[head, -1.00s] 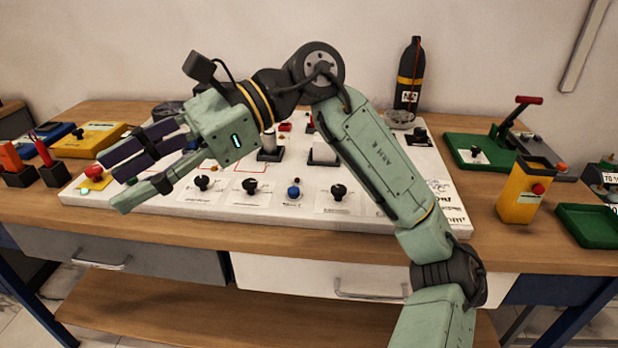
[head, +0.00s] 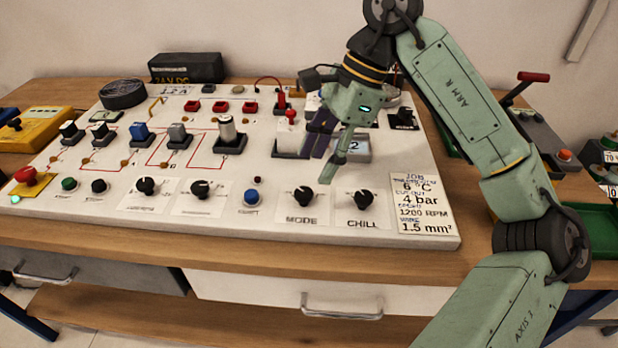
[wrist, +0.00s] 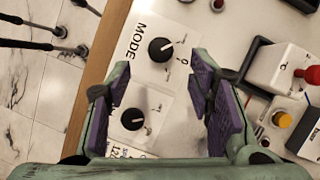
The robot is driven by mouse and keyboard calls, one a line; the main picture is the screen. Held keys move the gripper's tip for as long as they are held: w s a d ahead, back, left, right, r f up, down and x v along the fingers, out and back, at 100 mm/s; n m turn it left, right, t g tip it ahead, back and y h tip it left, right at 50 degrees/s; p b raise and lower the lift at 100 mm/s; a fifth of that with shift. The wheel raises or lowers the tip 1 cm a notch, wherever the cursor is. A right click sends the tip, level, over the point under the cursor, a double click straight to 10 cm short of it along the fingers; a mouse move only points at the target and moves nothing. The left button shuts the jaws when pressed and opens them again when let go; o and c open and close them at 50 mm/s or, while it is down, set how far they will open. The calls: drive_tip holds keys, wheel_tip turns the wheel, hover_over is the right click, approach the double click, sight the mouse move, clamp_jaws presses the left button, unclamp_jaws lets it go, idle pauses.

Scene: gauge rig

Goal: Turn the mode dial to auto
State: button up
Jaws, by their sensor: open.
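The mode dial (head: 303,196) is a round black knob on a white plate marked MODE, at the front right of the white panel (head: 270,222). In the wrist view the mode dial (wrist: 161,50) has a pale pointer line aimed to the upper right; the position marks are too small to read. My gripper (head: 325,166) is open and empty, fingers downward, above the panel behind the mode and chill dials. In the wrist view my gripper (wrist: 160,80) has its purple-padded fingers spread either side of the dial area, touching neither dial.
The chill dial (head: 362,199) stands close to the right of the mode dial, and a blue button (head: 251,197) to its left. A block with a red-topped part (head: 291,135) and a small display (head: 353,146) are close by my fingers. A note card (head: 424,205) lies at right.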

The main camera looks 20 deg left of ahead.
sight(305, 191)
drive_tip(key=p+x, duration=0.1)
drive_tip(key=x, duration=0.5)
drive_tip(key=shift+a, duration=0.1)
drive_tip(key=shift+c, duration=0.2)
clamp_jaws()
drive_tip(key=shift+f, duration=0.1)
